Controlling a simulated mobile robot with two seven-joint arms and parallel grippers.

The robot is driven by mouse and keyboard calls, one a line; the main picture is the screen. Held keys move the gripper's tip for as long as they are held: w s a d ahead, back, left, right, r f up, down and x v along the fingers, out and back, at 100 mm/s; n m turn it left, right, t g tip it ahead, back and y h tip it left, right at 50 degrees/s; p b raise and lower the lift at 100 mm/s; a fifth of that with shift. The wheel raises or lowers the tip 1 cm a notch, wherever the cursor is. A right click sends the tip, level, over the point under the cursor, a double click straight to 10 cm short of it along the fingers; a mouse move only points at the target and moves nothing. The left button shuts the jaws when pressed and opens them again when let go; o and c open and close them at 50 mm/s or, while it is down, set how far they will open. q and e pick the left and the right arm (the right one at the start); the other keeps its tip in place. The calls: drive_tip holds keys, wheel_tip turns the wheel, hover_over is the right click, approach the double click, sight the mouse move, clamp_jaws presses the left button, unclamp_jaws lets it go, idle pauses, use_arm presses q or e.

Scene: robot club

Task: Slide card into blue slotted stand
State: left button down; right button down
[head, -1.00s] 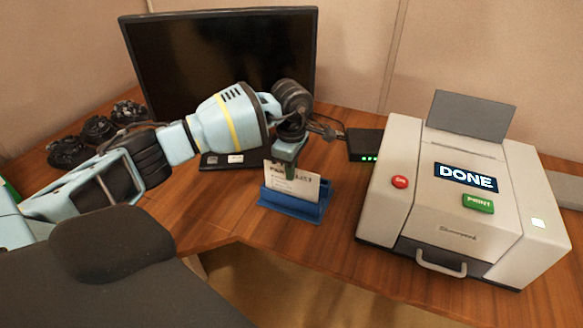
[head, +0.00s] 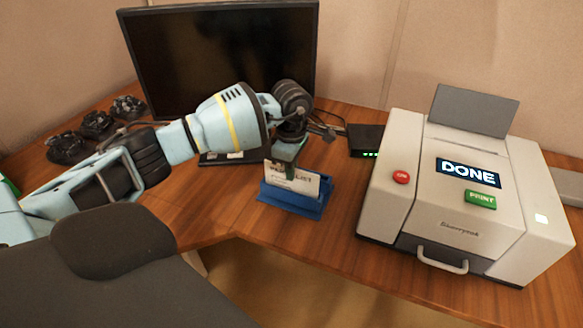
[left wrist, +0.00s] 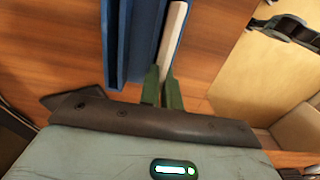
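The white card (head: 306,184) with dark print stands upright at the blue slotted stand (head: 290,202) on the desk. In the head view its lower edge is hidden behind the stand's front wall. In the left wrist view the green fingers (left wrist: 162,90) pinch the card (left wrist: 173,38), seen edge-on, close beside the stand's blue walls (left wrist: 134,40). I cannot tell whether its bottom edge is inside a slot. My right gripper is not in view.
A printer (head: 410,205) showing DONE stands to the right. A black box (head: 366,141) with green lights is behind the stand, and a monitor (head: 190,60) is at the back. Several dark objects (head: 97,124) lie at the left. The desk's front edge is close to the stand.

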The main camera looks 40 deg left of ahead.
use_arm(q)
drive_tip(key=shift+f, duration=0.2)
idle(0.6)
drive_tip(key=c, duration=1.1)
unclamp_jaws()
drive_tip(key=shift+c, duration=0.2)
drive_tip(key=shift+r, duration=0.1)
drive_tip(key=shift+r+p, duration=1.65)
drive_tip(key=shift+r, duration=1.8)
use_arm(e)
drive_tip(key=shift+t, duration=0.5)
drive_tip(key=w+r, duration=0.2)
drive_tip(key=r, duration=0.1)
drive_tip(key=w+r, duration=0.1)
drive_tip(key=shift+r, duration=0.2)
